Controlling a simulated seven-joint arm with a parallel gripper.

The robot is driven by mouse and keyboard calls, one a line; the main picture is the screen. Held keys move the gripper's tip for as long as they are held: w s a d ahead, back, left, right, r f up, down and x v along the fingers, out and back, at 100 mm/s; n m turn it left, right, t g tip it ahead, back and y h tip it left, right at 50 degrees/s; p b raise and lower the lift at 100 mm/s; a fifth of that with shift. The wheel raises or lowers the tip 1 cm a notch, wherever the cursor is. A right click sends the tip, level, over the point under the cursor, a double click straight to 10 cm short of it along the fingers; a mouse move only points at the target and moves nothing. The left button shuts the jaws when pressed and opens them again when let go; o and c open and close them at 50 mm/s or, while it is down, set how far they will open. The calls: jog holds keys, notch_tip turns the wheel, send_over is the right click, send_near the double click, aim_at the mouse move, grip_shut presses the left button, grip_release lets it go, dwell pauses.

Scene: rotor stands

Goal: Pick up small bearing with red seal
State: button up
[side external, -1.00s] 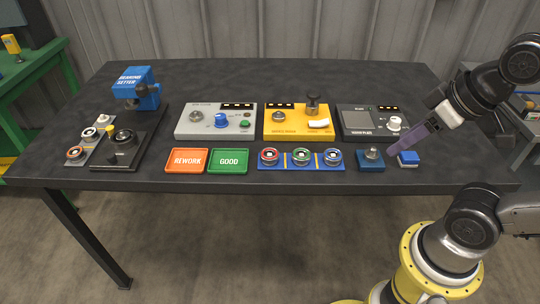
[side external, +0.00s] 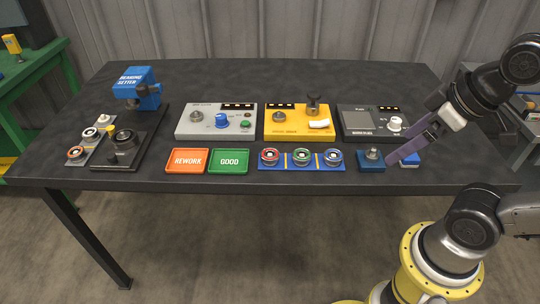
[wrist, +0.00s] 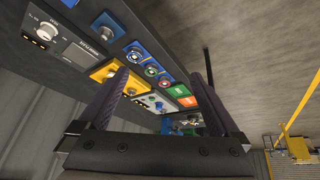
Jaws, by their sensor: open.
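The small bearing with red seal (side external: 270,156) sits in the left place of a blue three-place tray (side external: 286,168), toward the table's front edge. Beside it are a green-sealed bearing (side external: 301,156) and a blue-sealed bearing (side external: 333,157). In the wrist view, the red-sealed bearing (wrist: 165,81) shows small between my fingers, at the end of the row. My gripper (side external: 391,160) is open and empty, with purple fingers. It is well to the right of the tray, over the blue blocks. Both fingers also show in the wrist view (wrist: 158,77).
A blue block with a metal post (side external: 371,162) and another blue block (side external: 410,159) are close to my fingers. Orange REWORK (side external: 187,171) and green GOOD (side external: 229,171) trays lie left of the bearings. Grey, yellow and dark devices stand behind. The front strip is clear.

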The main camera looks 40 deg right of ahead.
jog(key=w+a+r+n+g, duration=0.1)
jog(key=w+r+n, duration=0.35)
jog(key=w, duration=0.25)
jog(key=w+r+n+g, duration=0.1)
jog(key=w+r+n, duration=0.3)
jog(key=w+n, duration=0.3)
jog(key=n+g, duration=0.3)
send_over(270, 154)
notch_tip(270, 154, down, 20)
jog(key=shift+d+f, duration=0.1)
jog(key=shift+f, duration=3.25)
jog(key=c, duration=1.6)
jog(key=shift+o, duration=0.2)
jog(key=shift+r, duration=0.2)
